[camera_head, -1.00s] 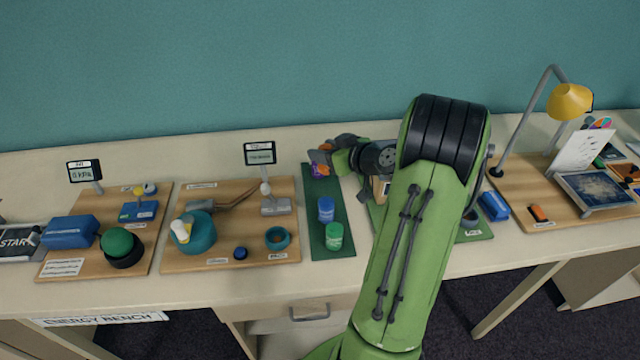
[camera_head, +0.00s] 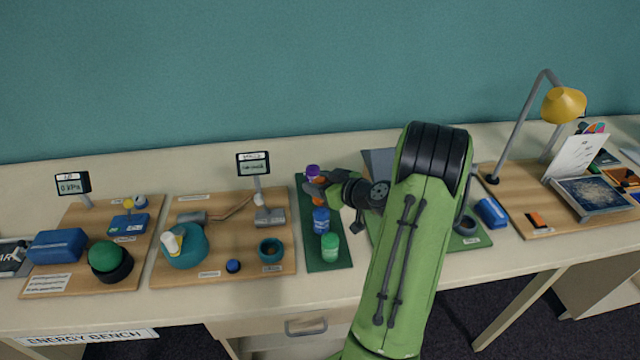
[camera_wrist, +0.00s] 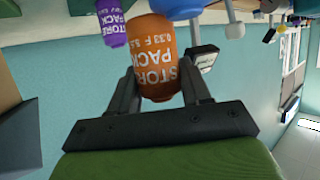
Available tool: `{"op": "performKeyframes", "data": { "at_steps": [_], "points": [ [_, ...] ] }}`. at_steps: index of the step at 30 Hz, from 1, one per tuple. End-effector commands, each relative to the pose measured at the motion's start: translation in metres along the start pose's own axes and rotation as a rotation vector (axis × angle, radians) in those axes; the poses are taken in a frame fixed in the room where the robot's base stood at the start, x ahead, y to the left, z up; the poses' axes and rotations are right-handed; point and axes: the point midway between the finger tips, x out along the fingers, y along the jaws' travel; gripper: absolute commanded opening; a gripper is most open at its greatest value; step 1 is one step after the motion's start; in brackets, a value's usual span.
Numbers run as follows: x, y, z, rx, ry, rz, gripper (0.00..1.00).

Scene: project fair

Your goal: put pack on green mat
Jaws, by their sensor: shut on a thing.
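My gripper (camera_wrist: 162,88) is shut on an orange storage pack (camera_wrist: 158,50), with a finger on either side of it in the wrist view. In the head view the orange pack (camera_head: 316,187) is over the far part of the narrow green mat (camera_head: 324,263); whether its base touches the mat is hidden. A purple pack (camera_head: 312,171) is just behind it, and also shows in the wrist view (camera_wrist: 112,22). A blue pack (camera_head: 321,220) and a green pack (camera_head: 330,246) stand nearer the front of the mat.

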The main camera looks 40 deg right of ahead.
Motion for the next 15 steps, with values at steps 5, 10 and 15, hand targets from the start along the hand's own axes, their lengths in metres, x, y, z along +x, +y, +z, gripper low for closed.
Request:
{"op": "performKeyframes", "data": {
  "at_steps": [5,10,15],
  "points": [
    [0.0002,0.0000,0.0003,0.000,0.000,0.000,0.69],
    [0.0001,0.0001,0.0001,0.000,0.000,0.000,0.73],
    [-0.0008,0.0001,-0.0020,0.000,0.000,0.000,0.73]
  ]
}}
